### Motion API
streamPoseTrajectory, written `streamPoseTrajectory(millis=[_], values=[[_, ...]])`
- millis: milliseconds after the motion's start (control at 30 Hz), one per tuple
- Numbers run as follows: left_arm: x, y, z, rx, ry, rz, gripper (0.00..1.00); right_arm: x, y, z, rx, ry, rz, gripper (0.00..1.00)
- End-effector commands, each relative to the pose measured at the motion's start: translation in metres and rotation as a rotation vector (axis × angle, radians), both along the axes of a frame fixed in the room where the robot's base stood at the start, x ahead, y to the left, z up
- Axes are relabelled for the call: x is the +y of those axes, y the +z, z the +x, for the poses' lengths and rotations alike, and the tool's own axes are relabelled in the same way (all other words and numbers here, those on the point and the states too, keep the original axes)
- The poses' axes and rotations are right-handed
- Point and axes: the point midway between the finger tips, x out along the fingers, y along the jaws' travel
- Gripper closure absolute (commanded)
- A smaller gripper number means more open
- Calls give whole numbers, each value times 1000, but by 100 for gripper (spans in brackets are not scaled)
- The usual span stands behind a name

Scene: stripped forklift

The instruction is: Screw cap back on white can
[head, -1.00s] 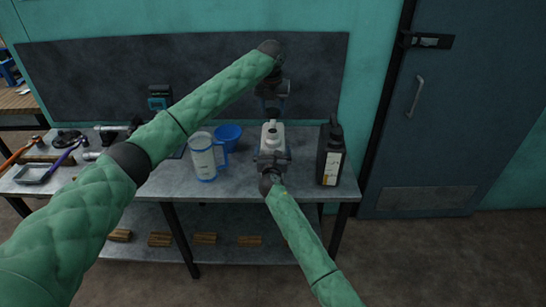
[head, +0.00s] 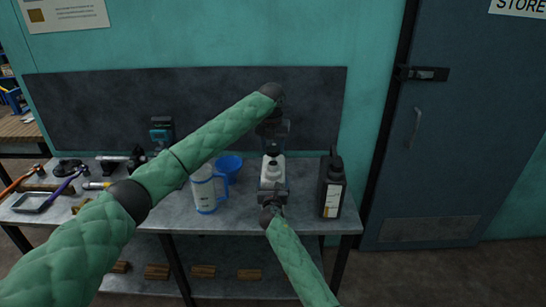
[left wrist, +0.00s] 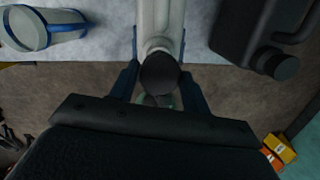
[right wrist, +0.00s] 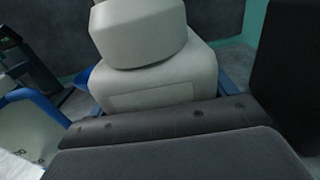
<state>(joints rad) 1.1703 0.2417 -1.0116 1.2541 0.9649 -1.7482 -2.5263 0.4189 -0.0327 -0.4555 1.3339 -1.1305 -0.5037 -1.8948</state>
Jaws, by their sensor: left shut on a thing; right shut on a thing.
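The white can (head: 272,180) stands upright near the front edge of the grey workbench. My right gripper (head: 272,196) is shut on its body from the front, and the can fills the right wrist view (right wrist: 150,60). My left gripper (head: 272,146) is over the can, pointing down. It is shut on a round black cap (left wrist: 160,72), seen between its fingers in the left wrist view, with the can (left wrist: 160,20) below. The cap is over or near the can's top; I cannot tell whether they touch, as the mouth is hidden.
A black jug (head: 331,188) stands close to the right of the can. A white and blue measuring jug (head: 204,190) and a blue funnel-like cup (head: 229,168) stand to its left. A dark tray (head: 34,202) and tools lie at the bench's left end.

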Motion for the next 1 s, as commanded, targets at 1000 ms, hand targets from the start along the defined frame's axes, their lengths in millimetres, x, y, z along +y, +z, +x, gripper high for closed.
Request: streamPoseTrajectory(millis=[1000], values=[[0,-38,0,0,2,-2,74,0,0,0,1,0,1,57]])
